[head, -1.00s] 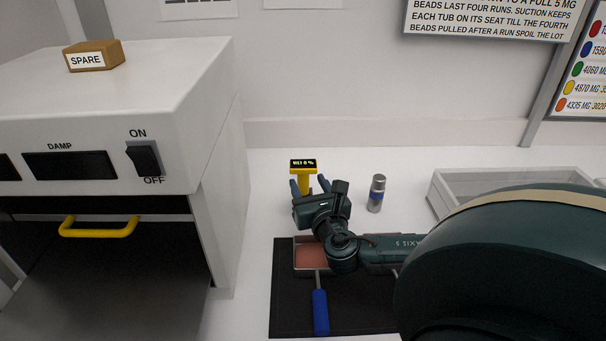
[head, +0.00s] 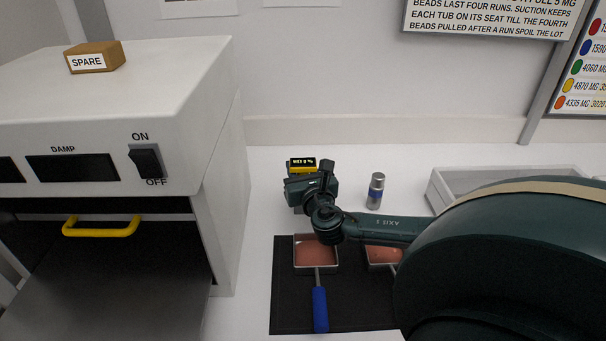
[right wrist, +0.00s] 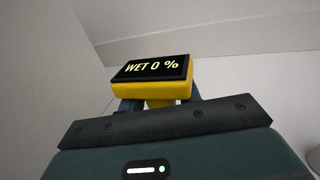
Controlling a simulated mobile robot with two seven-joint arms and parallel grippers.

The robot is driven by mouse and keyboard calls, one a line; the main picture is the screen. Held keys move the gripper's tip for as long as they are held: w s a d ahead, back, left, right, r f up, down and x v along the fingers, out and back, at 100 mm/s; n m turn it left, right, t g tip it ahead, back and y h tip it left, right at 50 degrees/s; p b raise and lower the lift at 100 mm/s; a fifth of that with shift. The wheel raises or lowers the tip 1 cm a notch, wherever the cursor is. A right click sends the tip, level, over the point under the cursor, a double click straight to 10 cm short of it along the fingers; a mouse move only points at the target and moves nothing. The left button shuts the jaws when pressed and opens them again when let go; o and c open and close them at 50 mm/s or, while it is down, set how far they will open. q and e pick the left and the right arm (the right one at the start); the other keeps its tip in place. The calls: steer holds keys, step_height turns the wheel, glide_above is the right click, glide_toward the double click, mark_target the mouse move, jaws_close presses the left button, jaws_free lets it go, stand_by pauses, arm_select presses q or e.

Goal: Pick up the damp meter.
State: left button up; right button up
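The damp meter (head: 303,168) stands on the white bench past the dark mat, with a yellow head and a black display. In the right wrist view its display (right wrist: 152,68) reads "WET 0 %". My right gripper (head: 308,188) is right at the meter, in front of it and hiding its lower part in the head view. In the right wrist view its fingers (right wrist: 162,104) lie on both sides of the yellow stem, below the head. Whether they press on the stem is not clear. My left gripper is not in view.
A small grey bottle with a blue band (head: 376,191) stands just right of the gripper. Trays of reddish powder (head: 316,268) and a blue-handled tool (head: 320,309) are on the mat (head: 290,312).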

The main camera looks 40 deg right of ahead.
steer(key=c, duration=0.6)
steer(key=shift+c, duration=0.2)
